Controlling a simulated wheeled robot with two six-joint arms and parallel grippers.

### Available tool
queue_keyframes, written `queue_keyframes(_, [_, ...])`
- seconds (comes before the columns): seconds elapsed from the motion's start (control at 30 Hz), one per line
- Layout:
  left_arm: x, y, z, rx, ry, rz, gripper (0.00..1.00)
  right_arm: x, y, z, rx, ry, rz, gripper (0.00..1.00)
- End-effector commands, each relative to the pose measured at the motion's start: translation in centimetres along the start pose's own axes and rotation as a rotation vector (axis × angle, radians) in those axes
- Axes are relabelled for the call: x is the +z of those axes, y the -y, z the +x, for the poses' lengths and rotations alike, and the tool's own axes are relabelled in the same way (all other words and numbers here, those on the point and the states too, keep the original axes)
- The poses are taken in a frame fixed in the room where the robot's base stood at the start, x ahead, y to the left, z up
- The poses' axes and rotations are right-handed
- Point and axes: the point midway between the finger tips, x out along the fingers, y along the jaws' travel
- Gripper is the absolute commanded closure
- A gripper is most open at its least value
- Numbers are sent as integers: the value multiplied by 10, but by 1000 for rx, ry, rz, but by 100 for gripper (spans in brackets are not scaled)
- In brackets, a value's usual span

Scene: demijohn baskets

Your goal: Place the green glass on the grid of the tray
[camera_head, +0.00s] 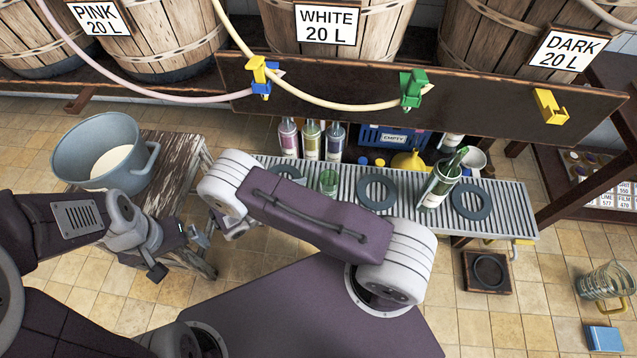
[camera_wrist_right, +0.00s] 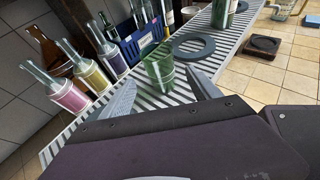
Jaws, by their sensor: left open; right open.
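The green glass (camera_head: 329,182) stands upright on the slatted grid of the long metal tray (camera_head: 270,161), left of a dark ring. In the right wrist view the green glass (camera_wrist_right: 158,66) shows above the slats of the tray (camera_wrist_right: 215,58). My right gripper (camera_wrist_right: 162,88) is open, with one finger on each side of the glass in that view; I cannot tell whether either finger touches it. In the head view my right arm hides this gripper. My left gripper (camera_head: 180,254) is open and empty, at the left beside the wooden table.
Several stoppered bottles (camera_head: 311,141) and a blue crate (camera_head: 392,138) stand behind the tray. Dark rings (camera_head: 377,193) and a green bottle (camera_head: 440,184) are on it. A grey pot (camera_head: 104,152) stands on the wooden table (camera_head: 182,170).

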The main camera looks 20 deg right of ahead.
Motion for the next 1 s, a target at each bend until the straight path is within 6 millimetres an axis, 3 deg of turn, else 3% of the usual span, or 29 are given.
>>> queue_keyframes(0.17, [0, 0, -1, 0, 0, 0, 0, 2, 2, -2, -14, -12, 12, 28])
queue_keyframes(0.27, [0, 0, -1, 0, 0, 0, 0, 19, 15, -1, -128, -109, 116, 28])
queue_keyframes(0.37, [0, 0, -1, 0, 0, 0, 0, 44, 44, -6, -335, -289, 332, 28])
queue_keyframes(0.5, [0, 0, 0, 0, 0, 0, 0, 77, 82, -31, -652, -576, 785, 28])
queue_keyframes(0.7, [0, 0, 0, 0, 0, 0, 0, 116, 97, -60, -922, -832, 1402, 28])
queue_keyframes(0.8, [0, 0, 0, 0, 0, 0, 0, 127, 98, -64, -976, -885, 1582, 28])
queue_keyframes(1.0, [0, 0, 0, 0, 0, 0, 0, 132, 98, -65, -998, -906, 1663, 28])
